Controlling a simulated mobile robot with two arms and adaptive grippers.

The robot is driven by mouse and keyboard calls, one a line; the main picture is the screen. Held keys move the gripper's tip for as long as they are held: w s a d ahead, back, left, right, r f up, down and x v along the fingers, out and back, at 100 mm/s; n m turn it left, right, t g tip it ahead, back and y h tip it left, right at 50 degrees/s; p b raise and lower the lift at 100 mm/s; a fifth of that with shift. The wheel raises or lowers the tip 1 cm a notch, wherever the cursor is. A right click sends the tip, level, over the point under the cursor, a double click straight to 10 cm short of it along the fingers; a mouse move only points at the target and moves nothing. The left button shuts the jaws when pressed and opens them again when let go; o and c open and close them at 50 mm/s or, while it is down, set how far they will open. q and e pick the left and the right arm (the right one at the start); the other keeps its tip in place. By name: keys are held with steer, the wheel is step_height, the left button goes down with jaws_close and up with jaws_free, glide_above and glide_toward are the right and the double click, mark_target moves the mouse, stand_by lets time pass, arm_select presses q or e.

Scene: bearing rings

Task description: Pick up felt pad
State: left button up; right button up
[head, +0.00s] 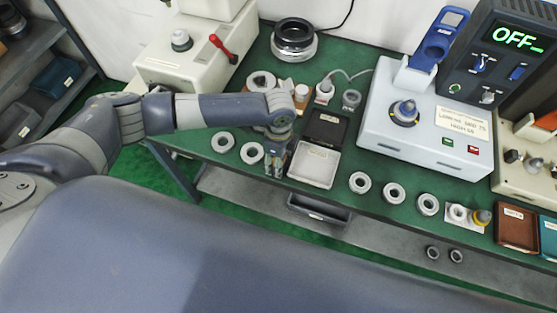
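I cannot single out the felt pad with certainty. The likeliest candidate is a pale grey-white square (314,165) with a light rim, lying near the front edge of the green bench beside a dark square (326,128). My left gripper (275,165) points down just left of the pale square, at the bench's front edge. It looks small and partly hidden by my own wrist, so its finger gap and anything between the fingers are unclear. My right gripper is out of the picture.
Bearing rings (252,153) lie left of my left gripper, and more rings (393,193) lie along the front right. A white heater unit (425,120) stands behind them. A cream press (195,50) stands back left. Brown (516,228) and teal trays sit far right.

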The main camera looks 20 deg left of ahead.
arm_select(q)
steer(key=c, duration=0.4)
steer(key=shift+r, duration=0.1)
steer(key=shift+r+b, duration=0.35)
steer(key=shift+r, duration=0.2)
steer(key=shift+s+r+b, duration=0.2)
steer(key=shift+r, duration=0.35)
steer(key=shift+s+r+b, duration=0.2)
steer(key=shift+r, duration=0.3)
steer(key=shift+s+d+r+b, duration=0.25)
steer(key=shift+s+d+b, duration=0.2)
steer(key=shift+s, duration=2.05)
steer(key=shift+s+d+r+b, duration=0.3)
steer(key=shift+s+d+b, duration=0.15)
steer(key=shift+s, duration=2)
steer(key=shift+s+d+r+b, duration=0.25)
steer(key=shift+s+d+b, duration=0.2)
steer(key=shift+s, duration=2.05)
